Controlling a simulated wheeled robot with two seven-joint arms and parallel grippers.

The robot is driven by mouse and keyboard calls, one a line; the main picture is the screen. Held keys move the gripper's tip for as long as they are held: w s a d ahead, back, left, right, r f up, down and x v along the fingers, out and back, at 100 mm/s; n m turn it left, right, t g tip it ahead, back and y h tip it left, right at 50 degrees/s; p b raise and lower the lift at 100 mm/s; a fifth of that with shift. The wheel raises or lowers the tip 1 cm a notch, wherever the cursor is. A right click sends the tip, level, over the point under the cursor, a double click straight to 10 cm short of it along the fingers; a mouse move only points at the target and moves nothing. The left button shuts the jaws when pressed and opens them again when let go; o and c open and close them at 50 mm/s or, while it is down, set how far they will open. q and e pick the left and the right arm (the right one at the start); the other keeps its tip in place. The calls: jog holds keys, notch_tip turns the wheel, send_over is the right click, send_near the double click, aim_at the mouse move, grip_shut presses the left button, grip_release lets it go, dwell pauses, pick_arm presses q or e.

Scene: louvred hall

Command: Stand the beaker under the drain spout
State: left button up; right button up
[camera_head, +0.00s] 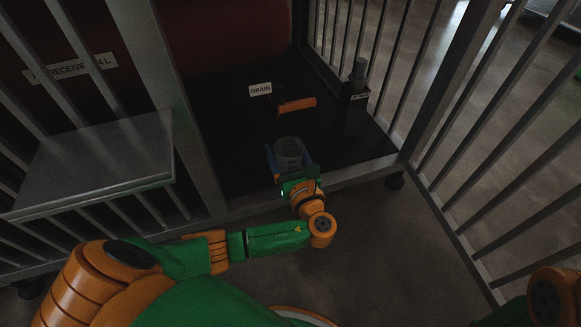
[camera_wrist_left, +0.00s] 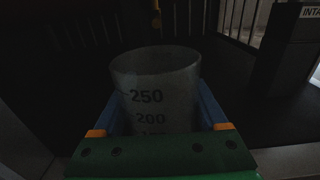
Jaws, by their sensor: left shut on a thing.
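The beaker (camera_head: 289,158) is a clear grey cup, held over the front part of the black tray. My left gripper (camera_head: 288,149) is shut on it, with one blue finger on each side. In the left wrist view the beaker (camera_wrist_left: 155,85) shows its open rim and marks of 250 and 200, and looks upright. I cannot tell whether its base touches the tray. The orange drain handle (camera_head: 297,104) sits behind the beaker, beside the DRAIN label (camera_head: 260,89). The spout opening is not clear in the dark. My right gripper is out of view.
A dark post with a label (camera_head: 354,105) stands right of the drain. Barred panels (camera_head: 500,150) close the right side, and a grey upright (camera_head: 165,100) stands at left. A grey shelf (camera_head: 100,160) juts out at left. The black tray (camera_head: 230,165) has bare room around the beaker.

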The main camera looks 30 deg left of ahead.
pick_arm(q)
jog(key=b+x, duration=0.4)
jog(key=x, duration=0.1)
jog(key=b+x, duration=0.2)
jog(key=x, duration=0.1)
jog(key=shift+f, duration=0.4)
jog(key=shift+w+f, duration=0.1)
jog(key=shift+f, duration=0.35)
jog(key=shift+f+p, duration=0.25)
jog(key=shift+p, duration=0.05)
